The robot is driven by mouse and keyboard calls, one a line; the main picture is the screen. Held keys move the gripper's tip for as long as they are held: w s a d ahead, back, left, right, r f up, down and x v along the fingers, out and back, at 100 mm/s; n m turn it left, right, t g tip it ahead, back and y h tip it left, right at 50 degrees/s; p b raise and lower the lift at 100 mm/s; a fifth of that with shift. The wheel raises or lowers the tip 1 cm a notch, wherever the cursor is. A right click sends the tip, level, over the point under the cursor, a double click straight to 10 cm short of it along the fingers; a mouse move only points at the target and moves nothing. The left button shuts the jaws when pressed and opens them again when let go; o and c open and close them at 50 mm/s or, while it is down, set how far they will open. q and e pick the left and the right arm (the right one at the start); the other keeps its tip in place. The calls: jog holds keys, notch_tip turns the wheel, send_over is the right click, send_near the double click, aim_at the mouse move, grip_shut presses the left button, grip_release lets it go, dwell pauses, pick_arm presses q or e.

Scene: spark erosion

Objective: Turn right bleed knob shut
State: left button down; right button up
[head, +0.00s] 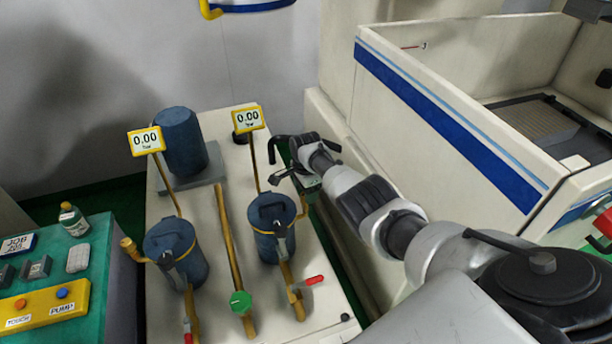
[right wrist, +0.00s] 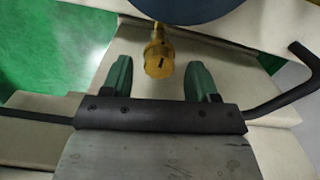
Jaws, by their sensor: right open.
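The right blue filter canister (head: 272,228) stands on the cream cabinet, with a brass fitting (head: 302,206) at its upper right side. In the right wrist view the brass bleed knob (right wrist: 158,62), with a dark slot on its face, sticks out below the blue canister (right wrist: 185,8). My right gripper (head: 290,169) is beside and behind that canister in the head view. It is open, and its green fingers show on either side of the knob in the wrist view. No contact with the knob shows. My left gripper is not in view.
The left canister (head: 176,250) has its own brass knob (head: 129,244). Gauge signs (head: 247,119) reading 0.00 stand on thin posts. A green valve knob (head: 240,301) and a red lever (head: 314,280) are in front. The white machine tank (head: 440,120) stands to the right.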

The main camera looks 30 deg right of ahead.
notch_tip(320, 180, up, 10)
jog(key=shift+f+p, duration=0.25)
jog(key=shift+p, duration=0.05)
jog(key=shift+s+f, duration=0.1)
dwell(0.4)
